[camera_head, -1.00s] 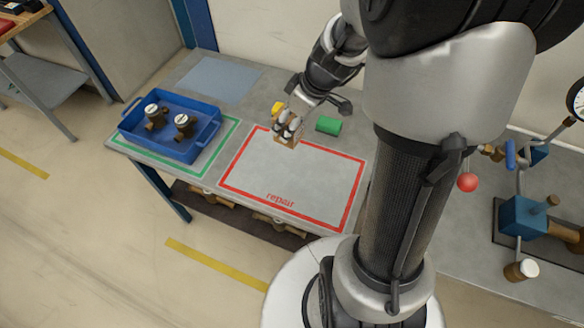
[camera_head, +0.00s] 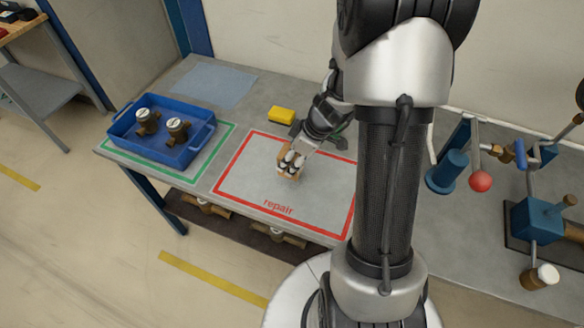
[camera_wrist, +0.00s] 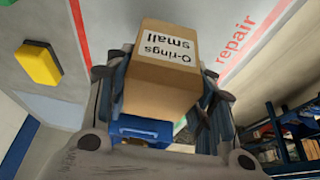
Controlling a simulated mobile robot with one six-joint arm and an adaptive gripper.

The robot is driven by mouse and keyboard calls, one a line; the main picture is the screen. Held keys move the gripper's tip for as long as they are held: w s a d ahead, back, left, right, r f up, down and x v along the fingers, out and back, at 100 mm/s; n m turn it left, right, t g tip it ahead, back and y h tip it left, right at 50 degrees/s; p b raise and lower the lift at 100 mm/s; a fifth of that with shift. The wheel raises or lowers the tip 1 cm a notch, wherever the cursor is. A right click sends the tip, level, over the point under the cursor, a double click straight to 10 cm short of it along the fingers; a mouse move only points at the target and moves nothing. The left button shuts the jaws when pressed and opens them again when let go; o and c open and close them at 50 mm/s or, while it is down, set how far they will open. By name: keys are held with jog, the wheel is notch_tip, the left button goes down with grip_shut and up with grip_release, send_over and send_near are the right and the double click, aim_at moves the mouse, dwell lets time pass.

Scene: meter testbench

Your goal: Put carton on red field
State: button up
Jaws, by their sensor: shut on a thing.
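The carton (camera_wrist: 158,75) is a small brown box with a white label reading "O-rings small". My gripper (camera_head: 291,163) is shut on it, with a finger on each side in the wrist view (camera_wrist: 160,100). In the head view the carton (camera_head: 288,174) is partly covered by the fingers. It is within the outline of the red field (camera_head: 240,198), marked "repair", near its middle. I cannot tell whether the carton touches the surface or hangs just above it.
A yellow block (camera_head: 281,115) lies behind the red field. A blue tray (camera_head: 188,155) with two brass meters stands on the green field at left. Pipework with a red ball (camera_head: 480,181) stands at right. The front of the red field is clear.

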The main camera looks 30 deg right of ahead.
jog(key=shift+f+b, duration=0.65)
jog(key=shift+f, duration=1.2)
jog(key=shift+f, duration=0.2)
jog(key=o, duration=1.1)
jog(key=shift+r, duration=0.2)
